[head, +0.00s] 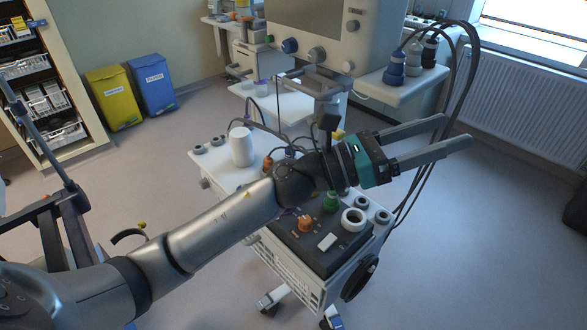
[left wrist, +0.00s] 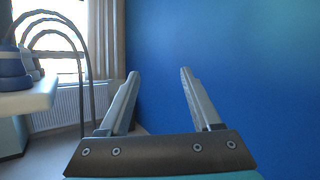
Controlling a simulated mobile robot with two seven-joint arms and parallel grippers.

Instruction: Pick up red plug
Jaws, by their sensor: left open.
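No plainly red plug shows in the head view. An orange plug-like piece (head: 305,223) stands on the dark top of the white cart, beside a green one (head: 330,202). Another orange piece (head: 268,162) shows behind my left forearm. My left gripper (head: 457,132) is open and empty, in the air above and to the right of the cart, its fingers pointing right. In the left wrist view its two fingers (left wrist: 159,73) are spread with nothing between them. My arm hides part of the cart top. My right gripper is not in view.
The cart (head: 305,280) also carries a white ring (head: 353,219) and a white cylinder (head: 240,146). Black cables (head: 462,85) hang behind my gripper from a shelf with blue connectors (head: 394,68). Yellow (head: 113,97) and blue (head: 152,84) bins stand far left.

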